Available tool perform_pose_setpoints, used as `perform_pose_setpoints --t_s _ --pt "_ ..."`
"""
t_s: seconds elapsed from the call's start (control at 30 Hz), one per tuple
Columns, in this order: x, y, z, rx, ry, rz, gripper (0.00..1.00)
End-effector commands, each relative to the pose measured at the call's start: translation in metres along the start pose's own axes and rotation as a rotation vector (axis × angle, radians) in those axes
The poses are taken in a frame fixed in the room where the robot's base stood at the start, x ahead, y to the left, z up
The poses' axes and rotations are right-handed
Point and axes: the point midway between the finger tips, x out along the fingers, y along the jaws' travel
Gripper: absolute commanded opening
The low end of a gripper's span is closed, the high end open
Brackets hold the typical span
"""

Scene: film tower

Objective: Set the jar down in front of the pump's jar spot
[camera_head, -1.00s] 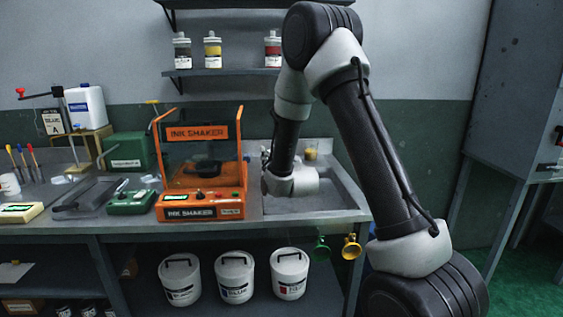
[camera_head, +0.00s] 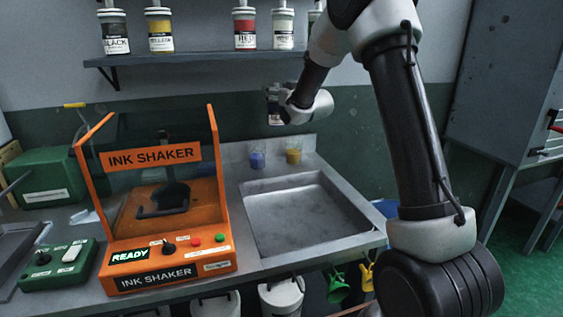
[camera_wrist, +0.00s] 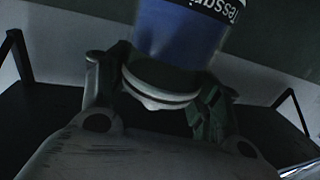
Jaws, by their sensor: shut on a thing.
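My gripper (camera_head: 276,106) is raised in front of the back wall, above the rear of the sink, and is small and partly hidden by its own wrist in the head view. In the wrist view my gripper (camera_wrist: 155,98) is shut on a jar with a blue body (camera_wrist: 178,38), a black and white label strip and a pale ridged end towards the palm. The far end of the jar is cut off by the frame. I cannot make out the pump or its jar spot in either current view.
The orange ink shaker (camera_head: 165,205) stands left of the steel sink (camera_head: 300,215), its panel reading READY. A shelf (camera_head: 200,58) with several ink bottles is above. A green control box (camera_head: 58,268) sits at left.

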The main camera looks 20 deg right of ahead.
Motion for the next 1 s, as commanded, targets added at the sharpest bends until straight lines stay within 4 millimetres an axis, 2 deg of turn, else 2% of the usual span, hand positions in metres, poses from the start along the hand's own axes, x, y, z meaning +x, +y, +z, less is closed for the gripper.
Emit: perform_pose_setpoints --t_s 0.07,0.17,0.27,0.5,0.6,0.7,0.87,1.0 --pt "0.003 -0.003 0.002 -0.001 0.001 -0.011 0.07" --pt "0.004 -0.004 0.017 0.001 -0.001 -0.015 0.07" --pt "0.003 -0.003 0.040 0.001 -0.004 -0.015 0.07" --pt "0.003 -0.003 0.107 0.001 -0.004 -0.014 0.07" --pt "0.003 -0.003 0.128 0.001 -0.001 -0.014 0.07" --pt "0.004 -0.003 0.142 0.000 0.001 -0.014 0.07" --pt "0.003 -0.003 0.151 -0.001 0.002 -0.014 0.07" --pt "0.003 -0.003 0.170 0.000 -0.001 -0.013 0.07"
